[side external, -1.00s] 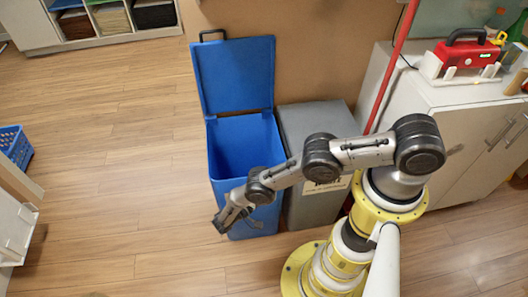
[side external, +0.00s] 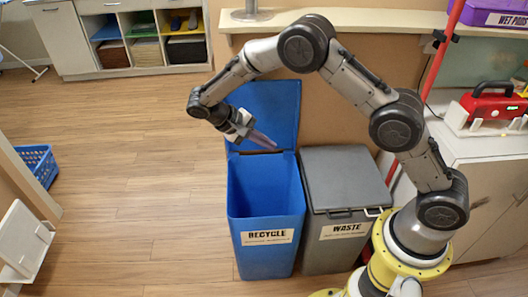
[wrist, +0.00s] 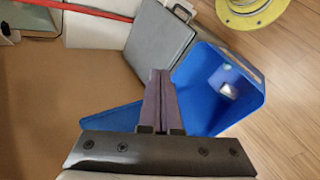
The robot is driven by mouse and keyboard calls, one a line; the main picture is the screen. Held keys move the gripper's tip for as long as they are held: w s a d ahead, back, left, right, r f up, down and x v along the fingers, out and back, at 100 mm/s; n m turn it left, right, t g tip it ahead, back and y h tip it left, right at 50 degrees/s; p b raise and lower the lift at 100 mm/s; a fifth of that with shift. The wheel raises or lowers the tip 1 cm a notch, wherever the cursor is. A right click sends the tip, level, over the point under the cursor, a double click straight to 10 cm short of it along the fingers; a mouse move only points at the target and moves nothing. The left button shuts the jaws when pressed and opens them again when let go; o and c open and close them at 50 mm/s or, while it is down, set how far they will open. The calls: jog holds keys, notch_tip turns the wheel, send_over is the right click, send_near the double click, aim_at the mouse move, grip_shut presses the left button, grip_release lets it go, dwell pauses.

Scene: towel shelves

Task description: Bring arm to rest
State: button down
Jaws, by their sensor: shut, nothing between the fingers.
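My gripper (side external: 262,140) is raised in front of the open lid of the blue recycle bin, above the bin's opening. Its fingers are together with nothing between them, and they also show in the wrist view (wrist: 160,76). My arm is arched high, with the wrist bent downward. The blue recycle bin (side external: 266,255) stands on the floor with its lid up. In the wrist view, a small pale item (wrist: 229,90) lies inside it; I cannot tell what it is.
The grey waste bin (side external: 340,245), lid closed, stands right of the blue bin. A white cabinet (side external: 490,180) with a red toolbox (side external: 492,106) is at right. Shelves with folded towels (side external: 145,52) are at the back left.

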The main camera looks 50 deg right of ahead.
jog(key=s+d+r+n+t+y, duration=0.15)
jog(key=s+r+t+y, duration=0.35)
jog(key=s+r, duration=0.9)
jog(key=s+r+n+t+y, duration=0.1)
jog(key=s+r+t, duration=0.1)
jog(key=s, duration=0.3)
jog(key=s+a+r+n+t+y, duration=0.1)
jog(key=s+t, duration=0.2)
jog(key=s, duration=0.3)
jog(key=shift+s+a+r+t+y, duration=0.25)
jog(key=shift+s+r+t+y, duration=0.05)
jog(key=shift+r, duration=0.05)
jog(key=shift+w, duration=0.1)
